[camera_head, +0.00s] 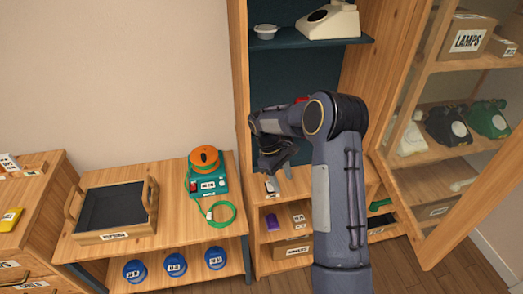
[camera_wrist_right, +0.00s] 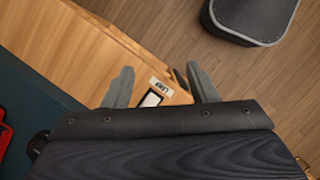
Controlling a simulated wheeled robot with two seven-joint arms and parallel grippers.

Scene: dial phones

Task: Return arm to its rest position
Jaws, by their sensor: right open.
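My right arm reaches up from the bottom of the head view and bends left at the elbow, in front of the tall wooden cabinet (camera_head: 239,80). My right gripper (camera_head: 280,178) points down over the cabinet's lower wooden shelf. In the right wrist view the two fingers of the gripper (camera_wrist_right: 163,86) are spread apart, with nothing held between them. A small item with a white label (camera_wrist_right: 152,98) lies on the wood beyond the fingers, apart from them as far as I can tell. My left gripper is not in view.
An open glazed door (camera_head: 450,150) is at the right. A low bench holds a tray (camera_head: 152,222), a teal device (camera_head: 207,181) and a green cable ring (camera_head: 222,222).

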